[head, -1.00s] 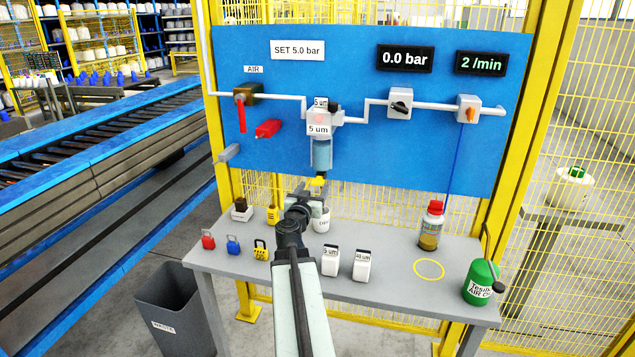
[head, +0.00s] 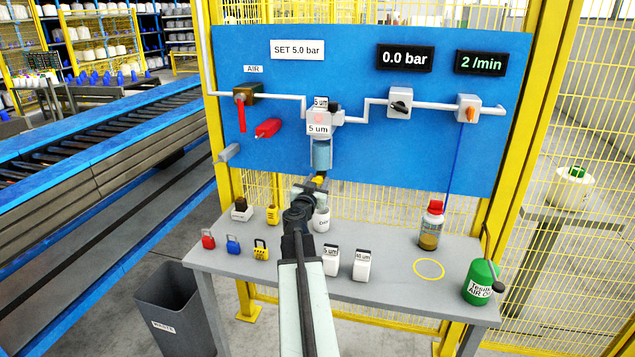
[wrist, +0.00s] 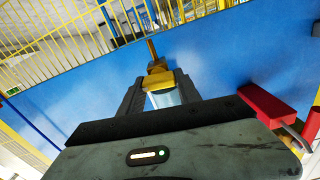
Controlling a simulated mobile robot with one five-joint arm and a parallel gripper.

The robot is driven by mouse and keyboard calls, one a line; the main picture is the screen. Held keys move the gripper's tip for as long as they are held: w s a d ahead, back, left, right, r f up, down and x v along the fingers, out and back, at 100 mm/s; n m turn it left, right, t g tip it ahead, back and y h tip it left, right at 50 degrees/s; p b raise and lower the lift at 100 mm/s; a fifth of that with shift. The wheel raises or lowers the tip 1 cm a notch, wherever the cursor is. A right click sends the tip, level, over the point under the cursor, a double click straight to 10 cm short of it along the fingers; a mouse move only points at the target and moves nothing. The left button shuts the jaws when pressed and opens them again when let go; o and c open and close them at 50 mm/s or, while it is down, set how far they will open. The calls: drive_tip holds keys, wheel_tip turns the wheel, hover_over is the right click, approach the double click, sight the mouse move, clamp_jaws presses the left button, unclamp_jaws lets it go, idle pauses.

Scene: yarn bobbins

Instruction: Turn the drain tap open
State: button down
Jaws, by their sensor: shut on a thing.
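The filter unit (head: 319,124) hangs on the blue board with a pale blue clear bowl (head: 322,154) under it. The yellow drain tap (head: 320,179) is below the bowl; in the wrist view its yellow handle (wrist: 157,80) lies between my fingers, with a brass stem (wrist: 152,52) beyond it. My gripper (head: 312,189) reaches up to the tap from the front; in the wrist view its fingers (wrist: 158,90) are shut on the yellow handle. The arm and gripper partly hide the tap in the head view. I cannot tell whether the tap is open.
A white cup (head: 321,219) stands on the grey bench (head: 390,296) behind my arm. A red part (head: 267,128) sticks out from the board. The gauge (head: 405,59) reads 0.0 bar.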

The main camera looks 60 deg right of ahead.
drive_tip(key=c, duration=0.8)
unclamp_jaws()
drive_tip(key=shift+c, duration=0.2)
